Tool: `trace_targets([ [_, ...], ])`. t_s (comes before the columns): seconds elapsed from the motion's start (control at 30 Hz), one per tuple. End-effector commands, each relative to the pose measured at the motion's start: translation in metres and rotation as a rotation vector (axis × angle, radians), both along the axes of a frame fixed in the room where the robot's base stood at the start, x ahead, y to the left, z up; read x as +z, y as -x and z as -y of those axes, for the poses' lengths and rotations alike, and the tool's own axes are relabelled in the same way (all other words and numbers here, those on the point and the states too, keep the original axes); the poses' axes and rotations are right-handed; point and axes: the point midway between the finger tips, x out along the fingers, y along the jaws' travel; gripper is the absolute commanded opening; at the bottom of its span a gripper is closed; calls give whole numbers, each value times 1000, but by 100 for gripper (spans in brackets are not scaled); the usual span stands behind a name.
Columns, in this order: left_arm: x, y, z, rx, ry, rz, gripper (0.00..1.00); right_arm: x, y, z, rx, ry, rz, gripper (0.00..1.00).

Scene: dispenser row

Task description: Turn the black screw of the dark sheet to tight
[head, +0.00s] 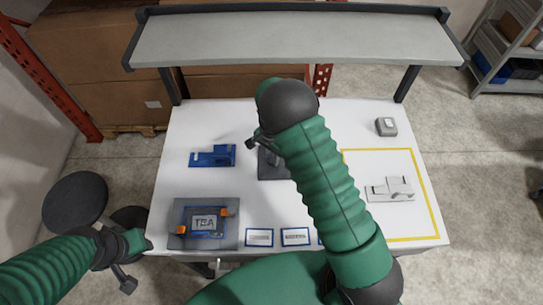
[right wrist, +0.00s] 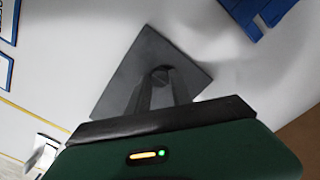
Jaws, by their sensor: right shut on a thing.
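The dark sheet (head: 272,173) lies flat near the middle of the white table, partly hidden by my right arm in the head view. In the right wrist view the sheet (right wrist: 122,88) is a dark grey square plate. The black screw (right wrist: 160,74) shows as a small dark round head at the tips of my right gripper (right wrist: 162,82), whose fingers are shut on it. In the head view my right gripper (head: 262,143) is over the sheet and largely hidden by its arm. My left gripper (head: 125,284) is off the table's front left; its jaws are unclear.
A blue bracket (head: 213,156) lies left of the sheet. A grey plate with a TEA panel (head: 232,238) and orange clips is at front left. A pale fixture (head: 388,192) stands inside a yellow outline, with a grey box (head: 386,126) behind. A shelf (head: 300,40) spans the back.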

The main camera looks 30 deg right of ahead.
Motion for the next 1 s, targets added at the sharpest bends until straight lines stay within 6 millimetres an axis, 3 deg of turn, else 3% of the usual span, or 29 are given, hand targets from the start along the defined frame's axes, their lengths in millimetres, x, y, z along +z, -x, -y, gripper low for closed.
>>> trace_targets([
  [0.1, 1, 0, 0, 0, 0, 0, 36, 4, -6, 0, 1, 2, 15, 0],
  [0.13, 1, 0, 0, 0, 0, 0, 36, 4, -6, 0, 1, 2, 15, 27],
  [0.3, 1, 0, 0, 0, 0, 0, 36, 3, -4, 0, 1, 1, 10, 49],
  [0.67, -1, 0, 0, 0, 0, 0, 36, 5, -3, 0, 2, 1, 6, 49],
  [0.77, -5, 0, 0, 0, 0, 0, 36, 20, -3, 0, 3, 0, 8, 49],
  [1.0, -17, 0, 0, 0, 0, 0, 36, 87, -3, -1, 3, 0, 10, 49],
])
